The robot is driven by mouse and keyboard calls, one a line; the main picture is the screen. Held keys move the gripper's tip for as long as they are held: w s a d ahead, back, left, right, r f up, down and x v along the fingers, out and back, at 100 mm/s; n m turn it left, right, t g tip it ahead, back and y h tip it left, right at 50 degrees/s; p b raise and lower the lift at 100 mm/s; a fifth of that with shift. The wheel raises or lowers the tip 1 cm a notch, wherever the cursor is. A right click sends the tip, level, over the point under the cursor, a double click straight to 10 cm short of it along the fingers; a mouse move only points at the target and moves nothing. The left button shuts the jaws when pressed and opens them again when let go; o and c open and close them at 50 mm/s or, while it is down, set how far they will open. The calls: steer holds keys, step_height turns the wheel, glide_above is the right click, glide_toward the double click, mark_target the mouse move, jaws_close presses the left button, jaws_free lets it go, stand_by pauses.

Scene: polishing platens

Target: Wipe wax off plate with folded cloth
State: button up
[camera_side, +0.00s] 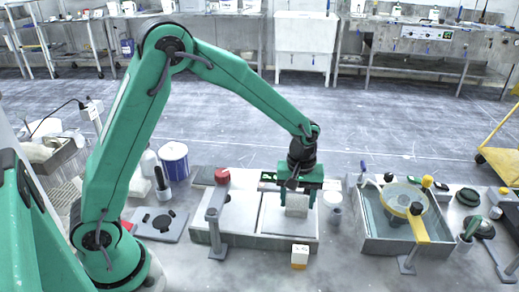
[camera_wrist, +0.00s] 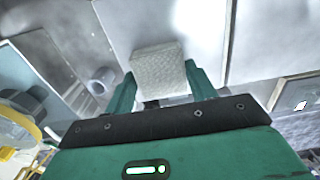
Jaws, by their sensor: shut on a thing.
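My gripper (camera_side: 297,186) points down over the right-hand plate (camera_side: 278,225) of the twin-platen unit. It is shut on a pale, textured, block-like folded cloth (camera_side: 296,205). In the wrist view the cloth (camera_wrist: 158,70) sits between the two green fingers of my gripper (camera_wrist: 160,84). The cloth is at or just above the plate; I cannot tell whether it touches. The plate (camera_wrist: 125,25) also shows in the wrist view, pale grey with a brighter patch beyond the cloth. I cannot clearly make out wax. The cloth hides part of the plate.
A left plate (camera_side: 238,212) adjoins, with a red knob (camera_side: 222,176) behind and a grey post (camera_side: 214,228) in front. A white cup (camera_side: 333,200) and a basin (camera_side: 372,240) with a yellow-handled arm (camera_side: 417,225) stand right. A small white-and-yellow block (camera_side: 299,257) lies in front.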

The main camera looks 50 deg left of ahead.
steer(key=shift+s+d, duration=1.75)
step_height(320, 180, up, 8)
